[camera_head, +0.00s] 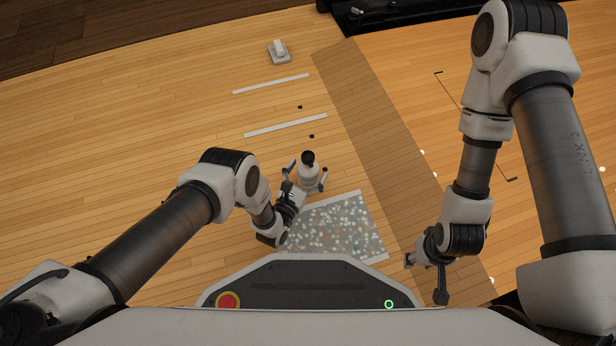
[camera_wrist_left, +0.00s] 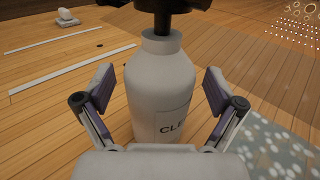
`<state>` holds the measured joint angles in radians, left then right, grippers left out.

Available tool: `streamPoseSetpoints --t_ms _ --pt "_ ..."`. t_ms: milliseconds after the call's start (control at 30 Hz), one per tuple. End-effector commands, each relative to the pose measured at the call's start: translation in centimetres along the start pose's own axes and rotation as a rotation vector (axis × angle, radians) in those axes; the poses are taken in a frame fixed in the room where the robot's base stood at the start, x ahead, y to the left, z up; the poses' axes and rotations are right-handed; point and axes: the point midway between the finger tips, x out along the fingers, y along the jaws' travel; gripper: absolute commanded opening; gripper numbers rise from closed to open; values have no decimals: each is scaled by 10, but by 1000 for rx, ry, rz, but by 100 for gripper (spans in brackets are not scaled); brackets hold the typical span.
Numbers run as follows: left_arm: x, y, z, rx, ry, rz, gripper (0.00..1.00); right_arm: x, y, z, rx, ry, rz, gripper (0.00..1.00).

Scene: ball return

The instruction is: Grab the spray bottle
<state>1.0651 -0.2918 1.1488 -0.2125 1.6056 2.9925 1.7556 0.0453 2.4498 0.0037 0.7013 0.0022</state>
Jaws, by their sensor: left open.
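The spray bottle (camera_head: 309,176) is white with a dark top and stands upright on the wooden floor, just beyond the speckled mat. In the left wrist view the bottle (camera_wrist_left: 157,85) fills the middle, with part of a printed label showing. My left gripper (camera_head: 306,178) is open, with one finger on each side of the bottle. In the left wrist view gaps show between the fingers and the bottle's sides. My right gripper (camera_head: 425,278) is low at the right, away from the bottle; its fingers look spread and nothing shows between them.
The speckled mat (camera_head: 372,222) lies right beside the bottle. A small grey and white object (camera_head: 279,52) sits farther off on the floor. White strips (camera_head: 285,125) and small dark spots mark the floor. A darker wood band (camera_head: 380,110) crosses it. Open floor lies to the left.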

Motion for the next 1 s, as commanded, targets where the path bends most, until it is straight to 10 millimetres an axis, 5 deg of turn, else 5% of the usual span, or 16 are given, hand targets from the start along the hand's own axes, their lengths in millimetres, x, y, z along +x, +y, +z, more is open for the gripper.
streamPoseSetpoints --t_ms 67,300,633,1000 --pt "0 0 1 0 0 0 94 -1 0 0 0 0 0 40" --pt "-1 0 1 1 1 0 14 -1 0 0 0 0 0 40" --pt "0 0 10 2 -1 0 14 -8 0 0 -1 -1 0 40" --pt "0 0 93 2 -1 0 14 -65 -1 2 -11 -8 -1 40"
